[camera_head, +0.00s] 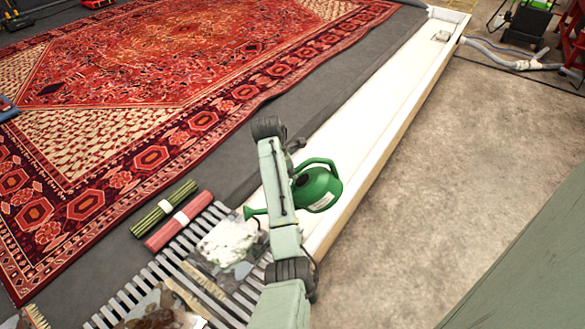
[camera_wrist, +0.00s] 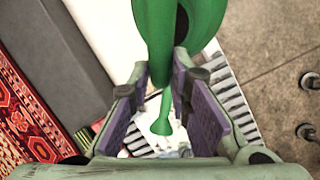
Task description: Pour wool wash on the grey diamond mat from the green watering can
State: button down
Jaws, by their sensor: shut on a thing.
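The green watering can (camera_head: 318,190) is to the right of my forearm in the head view. Its spout passes behind my arm and its rose shows at the left, over the slatted rack. My gripper (camera_wrist: 165,85) is shut on the can's green handle (camera_wrist: 165,40) in the wrist view, with the rose beyond the fingers. A pale, whitish-grey crumpled piece (camera_head: 228,243) lies on the rack below the rose. I cannot tell whether this is the grey diamond mat, as no diamond pattern is clear. No liquid stream is visible.
The slatted rack (camera_head: 150,285) holds several pale and brown pieces. A green roll (camera_head: 163,208) and a red roll (camera_head: 180,221) lie beside it. A long white trough (camera_head: 385,125) runs up to the right. A large red rug (camera_head: 130,80) covers the left.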

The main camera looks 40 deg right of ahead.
jog(key=shift+w+a+f+h, duration=0.15)
jog(key=shift+a+f+h, duration=0.2)
jog(key=shift+a, duration=0.15)
jog(key=shift+w+a+f+h, duration=0.15)
jog(key=shift+a+f+h, duration=0.2)
jog(key=shift+a, duration=0.1)
jog(key=s+a, duration=0.3)
jog(key=a, duration=0.5)
jog(key=shift+a, duration=0.1)
jog(key=shift+r, duration=0.1)
jog(key=y, duration=0.2)
jog(key=r+t+y, duration=0.1)
jog(key=y, duration=0.2)
jog(key=r+t+y, duration=0.1)
jog(key=y, duration=0.2)
jog(key=shift+m, duration=0.4)
jog(key=shift+f, duration=0.1)
dwell(0.5)
